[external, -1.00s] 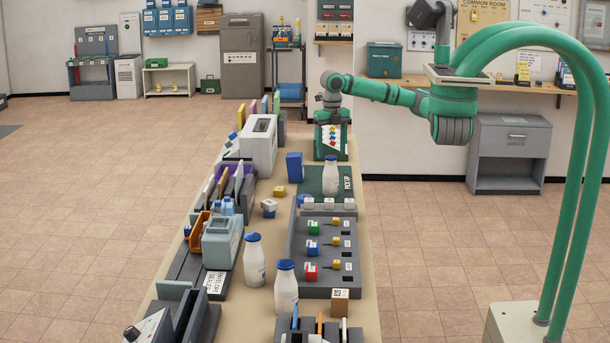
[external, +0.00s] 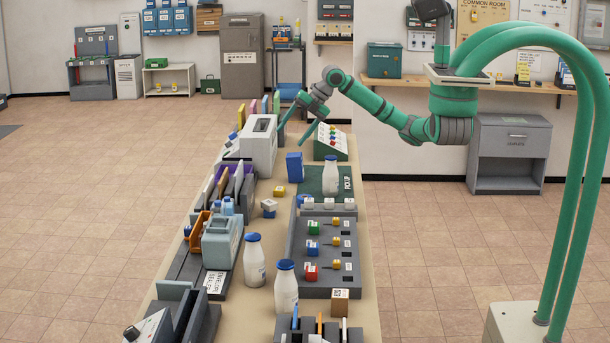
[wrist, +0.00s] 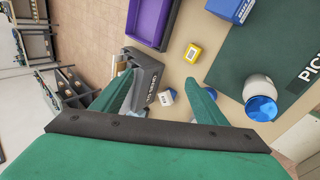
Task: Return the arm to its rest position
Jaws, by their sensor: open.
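My green arm reaches left over the far end of the long table (external: 262,205). My gripper (external: 296,126) is open and empty, held in the air above the far part of the table, between the white box and the sloped button panel. In the wrist view my gripper (wrist: 158,98) shows two green fingers spread apart with nothing held between them. Below the fingers are a small white and blue block (wrist: 167,96) and a grey object (wrist: 143,75). The fingers look apart from these things.
A white box (external: 259,150), a button panel (external: 331,141) and a blue box (external: 294,166) stand near my gripper. A blue-capped white bottle (external: 331,177) stands on the green mat (external: 314,182). Open floor lies left of the table.

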